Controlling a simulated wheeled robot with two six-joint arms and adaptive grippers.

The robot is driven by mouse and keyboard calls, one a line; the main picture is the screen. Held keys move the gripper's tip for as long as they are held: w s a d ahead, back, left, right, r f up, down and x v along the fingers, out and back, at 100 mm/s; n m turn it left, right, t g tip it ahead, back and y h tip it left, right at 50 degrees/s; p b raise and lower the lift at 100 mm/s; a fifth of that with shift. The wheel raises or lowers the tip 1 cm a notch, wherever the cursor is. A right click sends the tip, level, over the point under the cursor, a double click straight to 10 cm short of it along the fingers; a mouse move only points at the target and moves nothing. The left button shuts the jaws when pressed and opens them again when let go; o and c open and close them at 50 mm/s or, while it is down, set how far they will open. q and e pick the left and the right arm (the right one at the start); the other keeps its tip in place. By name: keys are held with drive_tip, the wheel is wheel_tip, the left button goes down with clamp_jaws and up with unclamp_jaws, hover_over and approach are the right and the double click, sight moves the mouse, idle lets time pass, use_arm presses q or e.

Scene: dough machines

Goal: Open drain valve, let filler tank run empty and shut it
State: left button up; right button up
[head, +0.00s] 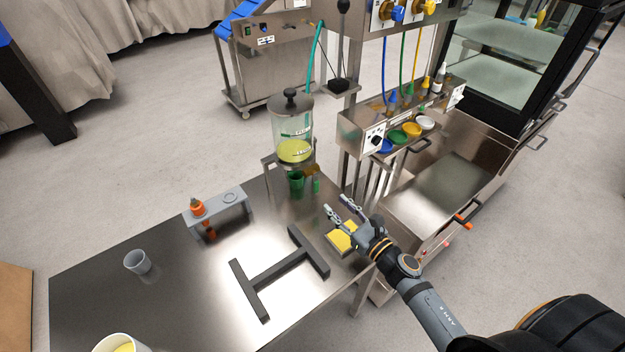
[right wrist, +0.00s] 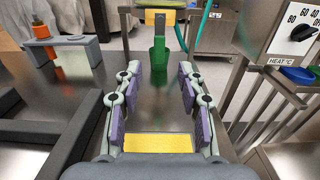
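The filler tank (head: 293,122) is a clear cylinder with a dark knobbed lid, on a metal stand at the table's back edge. Yellow liquid (head: 295,151) fills its lower part. My left gripper is out of view.
A yellow pad (head: 342,238) lies below my right gripper. A dark H-shaped frame (head: 279,274), a grey rack (head: 229,209) with an orange-handled item, and a grey cup (head: 137,262) are on the table. A steel machine with a heat dial (head: 376,138) stands at right.

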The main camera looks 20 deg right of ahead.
sight(317, 187)
drive_tip(key=x, duration=0.1)
drive_tip(key=p+x, duration=0.1)
drive_tip(key=x, duration=0.2)
drive_tip(key=shift+s+r+p, duration=0.1)
drive_tip(key=shift+r+p, duration=0.25)
drive_tip(key=shift+p, duration=0.05)
drive_tip(key=shift+p+x, duration=0.3)
drive_tip(key=shift+x, duration=0.85)
drive_tip(key=x, duration=0.3)
drive_tip(key=shift+w+f, duration=0.3)
drive_tip(key=shift+f, duration=0.05)
drive_tip(key=shift+w+a, duration=0.15)
drive_tip(key=shift+w, duration=0.05)
drive_tip(key=shift+w+f, duration=0.1)
drive_tip(key=shift+c, duration=0.9)
clamp_jaws()
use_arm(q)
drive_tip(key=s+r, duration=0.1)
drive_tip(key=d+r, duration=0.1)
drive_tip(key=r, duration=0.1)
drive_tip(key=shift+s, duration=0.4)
